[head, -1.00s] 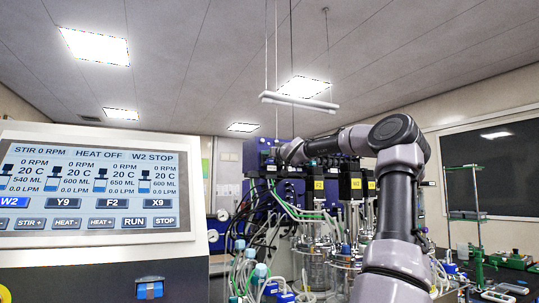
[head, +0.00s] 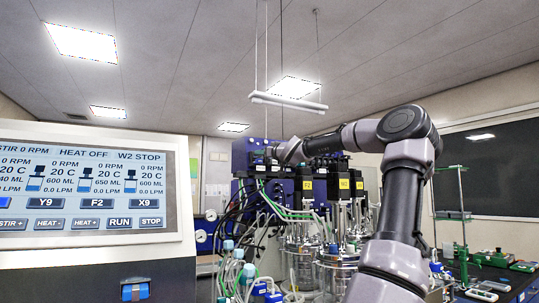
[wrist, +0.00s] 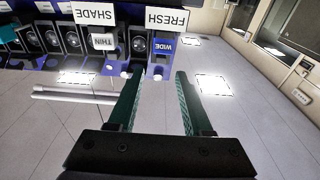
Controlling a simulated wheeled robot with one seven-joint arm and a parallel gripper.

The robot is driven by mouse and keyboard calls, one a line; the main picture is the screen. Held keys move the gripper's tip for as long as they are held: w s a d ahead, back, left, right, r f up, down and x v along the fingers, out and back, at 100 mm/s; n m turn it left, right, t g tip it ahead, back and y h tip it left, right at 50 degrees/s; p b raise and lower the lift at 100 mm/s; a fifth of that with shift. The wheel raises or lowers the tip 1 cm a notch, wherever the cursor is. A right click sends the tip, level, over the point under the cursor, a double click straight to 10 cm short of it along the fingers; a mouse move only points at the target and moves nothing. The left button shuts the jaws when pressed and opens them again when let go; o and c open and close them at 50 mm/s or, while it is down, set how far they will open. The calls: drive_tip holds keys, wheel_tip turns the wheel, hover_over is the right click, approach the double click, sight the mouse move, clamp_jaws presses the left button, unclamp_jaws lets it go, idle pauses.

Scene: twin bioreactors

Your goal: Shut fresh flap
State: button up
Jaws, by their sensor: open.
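In the wrist view, which looks upside down, a white FRESH label (wrist: 166,20) stands beside a blue WIDE tag (wrist: 164,44) on a dark-and-blue panel. A small pale knob (wrist: 157,71) sits near the WIDE tag. I cannot tell clearly which piece is the fresh flap or how far it stands open. My gripper (wrist: 157,76) is open, its two green fingers pointing at the FRESH part with nothing held between them. In the head view my arm reaches to the blue cabinet (head: 245,156) at the back, and the fingers are too small to make out.
A SHADE label (wrist: 94,13) and THIN tag (wrist: 102,41) sit beside FRESH. Below the arm stand glass vessels (head: 303,262) with tubing. A control screen (head: 85,188) fills the left, and a green stand (head: 463,220) is at right.

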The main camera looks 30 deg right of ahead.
drive_tip(key=shift+s+d+f, duration=0.1)
drive_tip(key=shift+s+f, duration=0.1)
drive_tip(key=shift+s, duration=1.15)
drive_tip(key=shift+s+f, duration=0.15)
drive_tip(key=shift+s, duration=1.15)
drive_tip(key=w+a+f+n+g+y, duration=0.25)
drive_tip(key=a+f+g, duration=0.35)
drive_tip(key=a+f, duration=1.25)
drive_tip(key=s+a+f+g+h, duration=0.1)
drive_tip(key=s+a+f+g, duration=0.25)
drive_tip(key=s+f, duration=0.3)
drive_tip(key=s+f+m+g, duration=0.1)
drive_tip(key=s+m+g, duration=0.2)
drive_tip(key=s, duration=3)
drive_tip(key=m, duration=0.4)
drive_tip(key=shift+s+a, duration=0.15)
drive_tip(key=shift+s, duration=0.2)
